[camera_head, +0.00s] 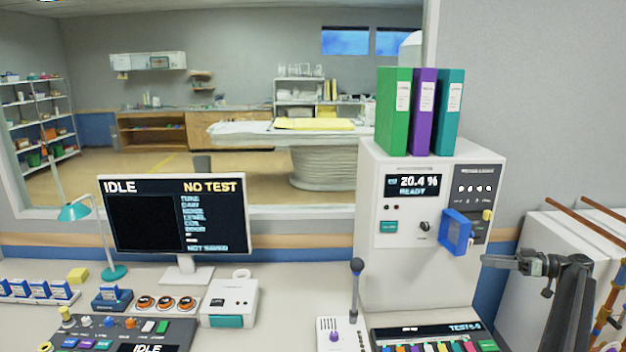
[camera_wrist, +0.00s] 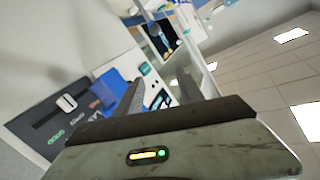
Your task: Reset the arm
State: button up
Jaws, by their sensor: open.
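My arm stands at the right of the head view, in front of the white cabinet's right side. My gripper (camera_head: 486,261) points left there, just right of the cabinet (camera_head: 400,260). In the wrist view my gripper (camera_wrist: 160,84) has its two dark fingers apart, with nothing seen between them. A blue block-like part (camera_head: 456,231) sticks out from the cabinet's front, above and left of my gripper, apart from it in the head view. It also shows in the wrist view (camera_wrist: 108,92), beside the left finger.
Green, purple and teal binders (camera_head: 424,110) stand on the cabinet. A monitor (camera_head: 178,215), a lamp (camera_head: 73,212), a small white box (camera_head: 229,302), a lever (camera_head: 356,280) and control panels crowd the desk. White boxes with copper-coloured pipes (camera_head: 607,210) stand at the far right.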

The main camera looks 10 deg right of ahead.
jog(key=w+a+f+m+g+h, duration=0.15)
jog(key=a+f, duration=0.25)
jog(key=a, duration=0.7)
jog(key=w+a+f+m+g+h, duration=0.1)
jog(key=w+a+f+g, duration=0.3)
jog(key=a, duration=0.8)
jog(key=a+f+m+g+h, duration=0.15)
jog(key=a+f, duration=0.35)
jog(key=a, duration=0.6)
jog(key=s+a+f+m+g+h, duration=0.1)
jog(key=s+a+f+h, duration=0.1)
jog(key=a, duration=0.5)
jog(key=s+a+f+g+h, duration=0.1)
jog(key=s+a+f+h, duration=0.2)
jog(key=s+a, duration=0.3)
jog(key=s+a+f+m+h, duration=0.1)
jog(key=s+a+f+h, duration=0.2)
jog(key=a, duration=0.5)
jog(key=shift+s+f+m+g+h, duration=0.2)
jog(key=shift+s+m+g+h, duration=0.15)
jog(key=shift+s+h, duration=0.35)
jog(key=shift+w, duration=0.15)
jog(key=shift+c, duration=1)
